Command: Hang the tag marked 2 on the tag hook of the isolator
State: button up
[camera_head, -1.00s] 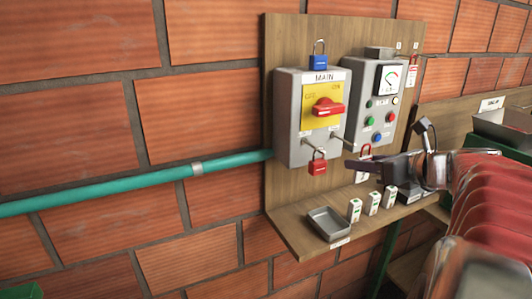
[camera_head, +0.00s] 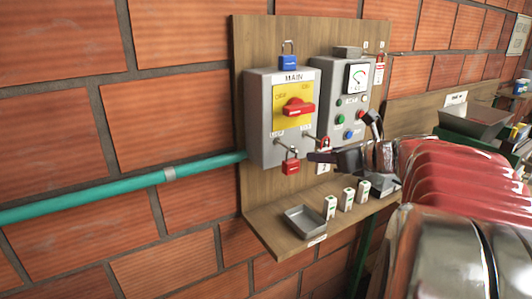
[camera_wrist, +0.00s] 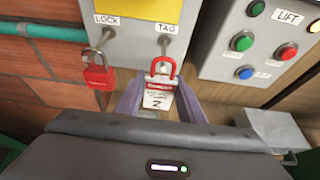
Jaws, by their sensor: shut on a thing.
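The tag marked 2 (camera_wrist: 158,97) is white with a red top and a red loop, and hangs upright. My gripper (camera_wrist: 159,104) is shut on it, with a finger on each side. The isolator (camera_head: 262,120) is a grey box with a yellow plate and a red handle. Its tag hook (camera_wrist: 167,42) is a peg under the label TAG. The tag's loop is just below the peg's end in the wrist view; I cannot tell whether they touch. In the head view my gripper (camera_head: 318,157) is at the isolator's lower right, partly hiding the tag.
A red padlock (camera_wrist: 98,76) hangs on the LOCK hook to the left. A control box (camera_head: 345,105) with buttons is close on the right. A blue padlock (camera_head: 288,62) sits on top.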

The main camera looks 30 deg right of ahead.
jog(key=shift+x, duration=0.9)
jog(key=shift+s+f, duration=0.1)
jog(key=shift+f, duration=0.05)
jog(key=o, duration=1.1)
jog(key=v, duration=1.3)
jog(key=shift+s, duration=0.4)
